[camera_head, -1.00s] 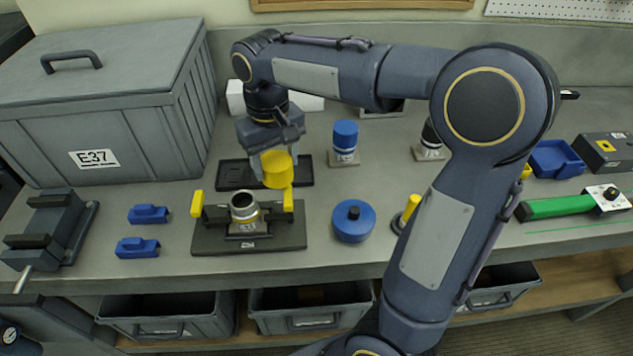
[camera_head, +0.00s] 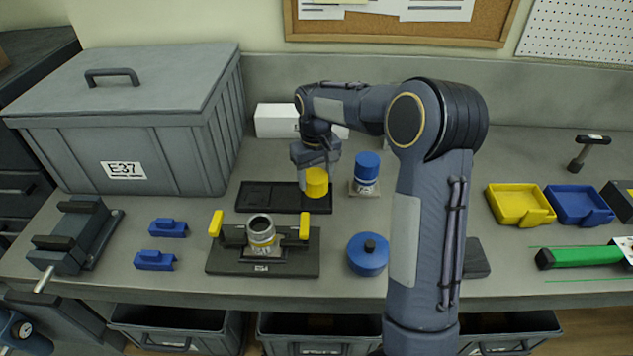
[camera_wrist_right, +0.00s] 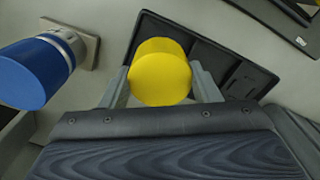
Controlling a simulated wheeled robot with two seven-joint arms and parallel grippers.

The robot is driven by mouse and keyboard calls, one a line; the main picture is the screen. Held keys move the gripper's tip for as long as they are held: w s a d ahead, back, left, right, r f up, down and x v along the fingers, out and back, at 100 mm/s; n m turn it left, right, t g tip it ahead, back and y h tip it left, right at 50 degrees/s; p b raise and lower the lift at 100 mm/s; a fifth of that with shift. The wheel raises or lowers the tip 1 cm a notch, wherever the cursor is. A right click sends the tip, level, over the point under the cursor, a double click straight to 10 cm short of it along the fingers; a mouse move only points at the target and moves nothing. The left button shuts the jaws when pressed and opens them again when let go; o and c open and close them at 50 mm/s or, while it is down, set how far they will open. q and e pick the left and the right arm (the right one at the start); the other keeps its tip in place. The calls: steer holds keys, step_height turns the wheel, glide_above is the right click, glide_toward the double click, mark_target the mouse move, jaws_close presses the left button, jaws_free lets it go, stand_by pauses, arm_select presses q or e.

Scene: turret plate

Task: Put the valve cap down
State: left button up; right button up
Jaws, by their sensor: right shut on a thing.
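The valve cap is a yellow cylinder (camera_head: 317,183). My right gripper (camera_head: 316,168) is shut on it, above the right end of a black tray (camera_head: 268,197). In the right wrist view the cap (camera_wrist_right: 160,78) sits between the two fingers, with the black tray (camera_wrist_right: 228,70) behind it. I cannot tell whether the cap touches the tray. A valve body (camera_head: 261,230) with an open dark top stands in a black fixture (camera_head: 222,262) with yellow clamps, nearer the front. My left gripper is not in view.
A blue-capped valve (camera_head: 367,172) stands just right of the cap; it also shows in the wrist view (camera_wrist_right: 35,72). A round blue part (camera_head: 367,255) lies in front. Blue blocks (camera_head: 155,260) lie at left. Yellow (camera_head: 520,204) and blue (camera_head: 578,205) trays are at right.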

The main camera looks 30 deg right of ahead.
mark_target(316, 186)
steer(key=shift+w+d+f, duration=0.1)
steer(key=shift+d+f, duration=0.05)
steer(key=shift+f, duration=0.85)
steer(key=shift+w+d+f, duration=0.1)
steer(key=shift+f, duration=0.85)
steer(key=shift+f, duration=0.15)
steer(key=o, duration=0.9)
